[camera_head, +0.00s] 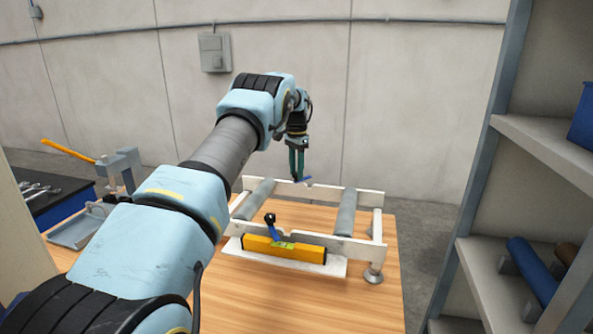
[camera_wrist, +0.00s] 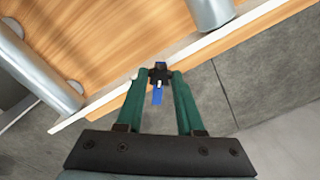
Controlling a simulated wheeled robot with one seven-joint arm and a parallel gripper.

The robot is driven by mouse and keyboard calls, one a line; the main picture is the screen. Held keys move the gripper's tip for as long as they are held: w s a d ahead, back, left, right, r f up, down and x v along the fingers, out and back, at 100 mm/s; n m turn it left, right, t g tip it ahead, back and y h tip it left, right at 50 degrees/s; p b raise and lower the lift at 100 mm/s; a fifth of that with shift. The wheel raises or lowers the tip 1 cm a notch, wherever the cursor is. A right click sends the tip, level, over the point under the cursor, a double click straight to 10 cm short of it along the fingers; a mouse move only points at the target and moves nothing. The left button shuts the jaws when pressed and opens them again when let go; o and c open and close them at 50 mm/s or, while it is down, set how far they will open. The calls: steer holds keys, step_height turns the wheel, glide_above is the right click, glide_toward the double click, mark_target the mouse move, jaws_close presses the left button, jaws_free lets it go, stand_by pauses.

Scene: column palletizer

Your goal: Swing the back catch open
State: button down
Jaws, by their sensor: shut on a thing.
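My gripper (camera_head: 297,175) reaches down at the back rail of the white roller frame (camera_head: 372,246). In the wrist view its two green fingers (camera_wrist: 159,76) are closed on the dark knob of the back catch (camera_wrist: 157,96). The catch's blue arm shows between the fingers, on the outer side of the rail. A bit of its blue also shows beside the fingertips in the head view (camera_head: 307,180). The knob is largely covered by the fingers. The front catch (camera_head: 271,228), blue with a black knob, stands up tilted at the front rail.
Grey rollers (camera_head: 347,212) span the frame, with a gap between them. A yellow spirit level (camera_head: 284,248) lies along the front. The wooden table (camera_head: 290,305) ends just behind the frame. A shelf unit (camera_head: 500,200) stands right; a grey tray (camera_head: 78,232) lies left.

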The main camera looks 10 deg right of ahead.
mark_target(296, 173)
steer(key=c, duration=0.5)
jaws_free()
steer(key=shift+c, duration=0.2)
steer(key=shift+r, duration=0.1)
step_height(296, 173, up, 11)
steer(key=b, duration=0.1)
steer(key=shift+f, duration=0.2)
